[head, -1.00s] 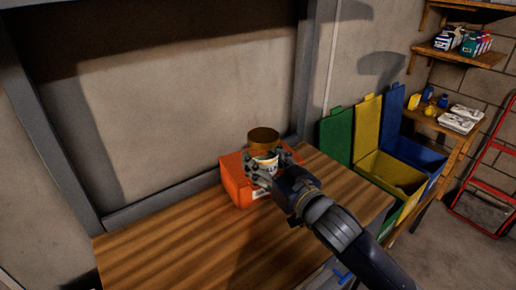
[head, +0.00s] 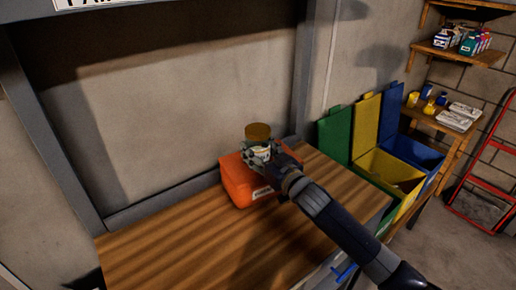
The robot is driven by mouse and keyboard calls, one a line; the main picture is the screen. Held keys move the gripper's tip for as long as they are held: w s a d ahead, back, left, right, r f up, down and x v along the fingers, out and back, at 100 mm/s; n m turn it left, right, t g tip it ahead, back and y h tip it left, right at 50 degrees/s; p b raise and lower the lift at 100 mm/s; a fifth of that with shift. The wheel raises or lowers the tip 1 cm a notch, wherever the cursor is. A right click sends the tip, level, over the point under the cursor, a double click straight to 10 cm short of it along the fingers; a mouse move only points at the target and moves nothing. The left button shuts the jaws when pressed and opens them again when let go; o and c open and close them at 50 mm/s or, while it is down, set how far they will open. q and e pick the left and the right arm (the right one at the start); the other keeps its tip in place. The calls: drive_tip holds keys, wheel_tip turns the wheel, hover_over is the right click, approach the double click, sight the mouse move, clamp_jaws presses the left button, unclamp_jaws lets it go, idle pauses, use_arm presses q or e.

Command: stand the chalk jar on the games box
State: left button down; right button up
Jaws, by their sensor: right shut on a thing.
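The chalk jar (head: 257,132) has a brown-gold lid and a pale labelled body. It is upright over the orange games box (head: 237,187), towards its back. The box lies on the wooden worktop against the wall. My right gripper (head: 259,153) is shut on the jar's body, with its fingers covering much of it. The jar's base is hidden, so I cannot tell whether it touches the box. My left gripper is not in view.
The wooden worktop (head: 165,250) is clear to the left of the box. Green, yellow and blue bins (head: 392,168) with raised lids stand to the right.

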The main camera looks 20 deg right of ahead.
drive_tip(key=o, duration=1.2)
drive_tip(key=shift+f, duration=0.1)
drive_tip(key=shift+s+d, duration=0.1)
drive_tip(key=shift+s, duration=0.3)
drive_tip(key=b+v, duration=0.1)
drive_tip(key=v, duration=1)
drive_tip(key=shift+s+d+b, duration=0.1)
drive_tip(key=shift+b, duration=0.3)
